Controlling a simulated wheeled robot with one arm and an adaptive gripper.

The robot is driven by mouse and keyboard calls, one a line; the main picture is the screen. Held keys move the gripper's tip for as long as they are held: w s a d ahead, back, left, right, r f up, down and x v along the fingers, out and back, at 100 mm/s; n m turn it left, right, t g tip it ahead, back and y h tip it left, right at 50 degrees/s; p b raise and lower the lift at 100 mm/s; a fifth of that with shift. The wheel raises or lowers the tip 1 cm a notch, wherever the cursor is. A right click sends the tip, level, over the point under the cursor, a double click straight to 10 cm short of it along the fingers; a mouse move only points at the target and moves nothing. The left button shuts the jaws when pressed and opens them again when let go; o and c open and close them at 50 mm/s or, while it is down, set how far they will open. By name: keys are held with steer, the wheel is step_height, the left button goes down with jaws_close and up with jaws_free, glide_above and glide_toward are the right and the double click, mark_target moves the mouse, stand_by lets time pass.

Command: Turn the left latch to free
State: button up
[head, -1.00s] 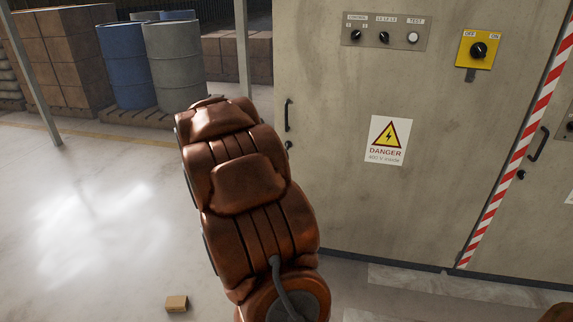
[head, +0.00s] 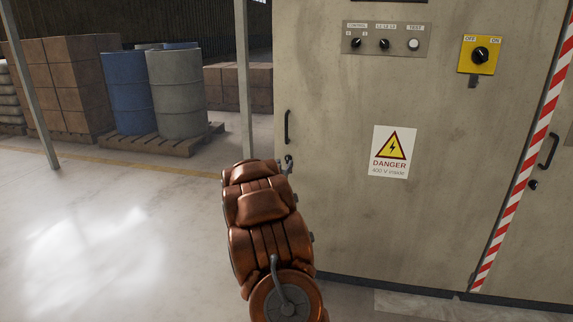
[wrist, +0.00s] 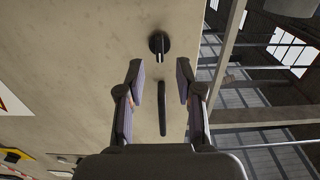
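The left latch (wrist: 159,44) is a round black knob with a raised grip on the beige cabinet door. In the wrist view it lies ahead of my gripper (wrist: 160,76), roughly centred between the fingers. The gripper is open and empty, and its fingertips look apart from the latch. The black door handle (wrist: 162,108) runs between the fingers in that view. In the head view the handle (head: 287,126) is on the door's left edge, and my arm's end is just below it, partly hiding the latch.
The cabinet door carries a danger sign (head: 391,152), a control panel (head: 386,40) and a yellow OFF/ON switch (head: 477,54). A second handle (head: 549,152) and knob (head: 533,185) are at right. Barrels (head: 178,93) and boxes stand behind left. The floor at left is clear.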

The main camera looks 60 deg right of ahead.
mark_target(287, 160)
steer(key=shift+b+x, duration=0.45)
steer(key=shift+x, duration=1.65)
jaws_close()
